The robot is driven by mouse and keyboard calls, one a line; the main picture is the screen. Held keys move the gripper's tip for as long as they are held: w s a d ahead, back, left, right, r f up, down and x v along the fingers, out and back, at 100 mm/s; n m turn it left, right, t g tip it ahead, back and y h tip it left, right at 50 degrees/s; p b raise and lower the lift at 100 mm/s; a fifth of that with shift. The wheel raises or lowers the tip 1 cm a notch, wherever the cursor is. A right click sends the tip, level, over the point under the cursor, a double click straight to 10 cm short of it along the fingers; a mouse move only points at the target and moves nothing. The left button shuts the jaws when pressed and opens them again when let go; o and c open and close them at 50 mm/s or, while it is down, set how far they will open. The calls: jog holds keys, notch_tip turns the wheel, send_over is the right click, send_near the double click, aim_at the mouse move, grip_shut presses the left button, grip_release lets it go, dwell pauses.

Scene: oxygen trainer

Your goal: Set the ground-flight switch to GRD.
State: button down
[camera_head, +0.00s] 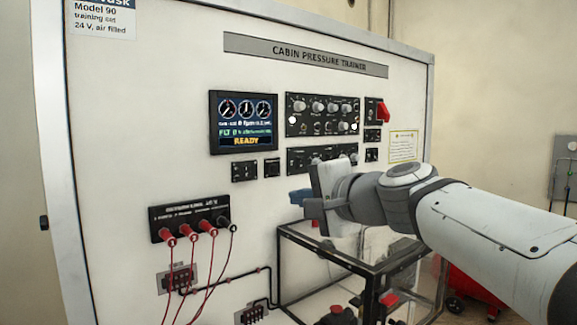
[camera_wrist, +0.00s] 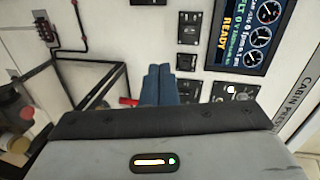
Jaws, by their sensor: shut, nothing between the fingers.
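The trainer's upright white panel (camera_head: 150,110) carries several small black switch modules. Two sit under the display, the left one (camera_head: 244,171) and the right one (camera_head: 272,167); they also show in the wrist view, the left one (camera_wrist: 189,27) and the right one (camera_wrist: 187,62). Two more sit under the red-handled control, an upper one (camera_head: 372,135) and a lower one (camera_head: 371,155). Labels are too small to read, so I cannot tell which is the ground-flight switch, or its position. My gripper (camera_head: 293,197) has blue fingers, shut and empty, below the lower knob panel; they also show in the wrist view (camera_wrist: 158,70).
The display (camera_head: 243,121) reads READY. Two knob panels, upper (camera_head: 322,127) and lower (camera_head: 322,157), lie right of it. A black-framed stand (camera_head: 345,262) stands below my gripper. Red leads (camera_head: 190,265) hang from the jack block (camera_head: 189,216) at left.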

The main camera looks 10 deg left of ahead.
aim_at(247, 174)
jog(key=r, duration=0.1)
jog(key=a+r+y, duration=0.1)
jog(key=r, duration=0.1)
jog(key=shift+w+a+r+m, duration=0.1)
jog(key=shift+w+r+m, duration=0.05)
jog(key=shift+r+m, duration=0.2)
jog(key=shift+f, duration=0.1)
jog(key=p+x, duration=0.4)
jog(key=x, duration=1)
jog(key=shift+w, duration=0.2)
